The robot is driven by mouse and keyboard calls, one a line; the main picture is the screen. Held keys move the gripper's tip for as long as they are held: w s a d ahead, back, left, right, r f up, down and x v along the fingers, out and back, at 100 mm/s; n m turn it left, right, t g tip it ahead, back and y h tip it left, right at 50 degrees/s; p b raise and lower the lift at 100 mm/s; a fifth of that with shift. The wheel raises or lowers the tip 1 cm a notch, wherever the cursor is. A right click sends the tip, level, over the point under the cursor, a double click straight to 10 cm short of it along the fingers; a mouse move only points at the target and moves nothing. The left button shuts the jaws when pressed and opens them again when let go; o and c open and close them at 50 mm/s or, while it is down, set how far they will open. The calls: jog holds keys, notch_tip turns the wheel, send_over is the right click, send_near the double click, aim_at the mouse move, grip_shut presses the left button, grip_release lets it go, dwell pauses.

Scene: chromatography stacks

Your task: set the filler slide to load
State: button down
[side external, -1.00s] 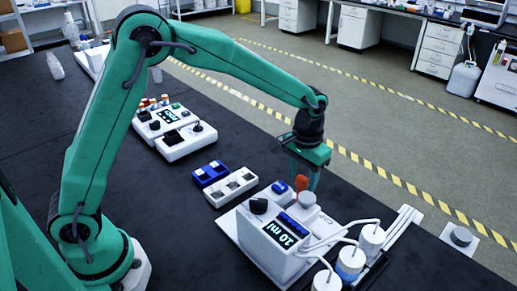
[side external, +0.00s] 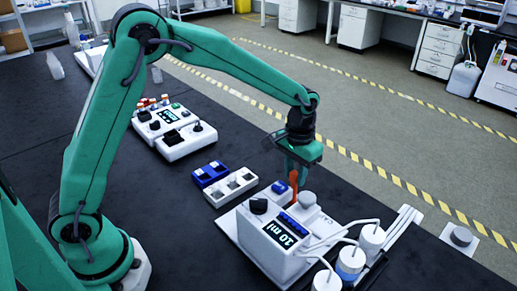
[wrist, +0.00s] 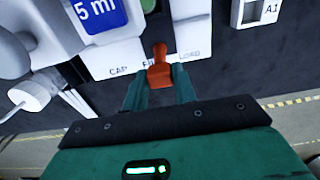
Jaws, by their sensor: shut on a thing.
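The filler unit (side external: 262,243) is a white box with a "10 ml" display. Its orange slide knob (side external: 293,181) shows behind the box, below my gripper (side external: 296,172). In the wrist view the orange knob (wrist: 160,72) sits between the two green fingers of my gripper (wrist: 159,82), which is shut on it. A white label strip (wrist: 112,68) beyond the knob reads "CAP", a partly covered word starting with "F", and "LOAD" from left to right. The knob stands in front of the middle word, left of "LOAD". My fingers hide part of the knob's base.
White-capped bottles (side external: 371,240) with tubes stand right of the filler. A white block with square slots (side external: 231,187) and a blue block (side external: 210,173) lie to its left. A console with knobs (side external: 175,137) stands farther back. Dark table surface is bare between them.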

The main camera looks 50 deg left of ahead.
jog(key=a, duration=0.6)
jog(key=c, duration=1.1)
grip_release()
jog(key=shift+d, duration=0.1)
jog(key=shift+r, duration=0.1)
notch_tip(320, 180, up, 8)
jog(key=shift+f, duration=0.15)
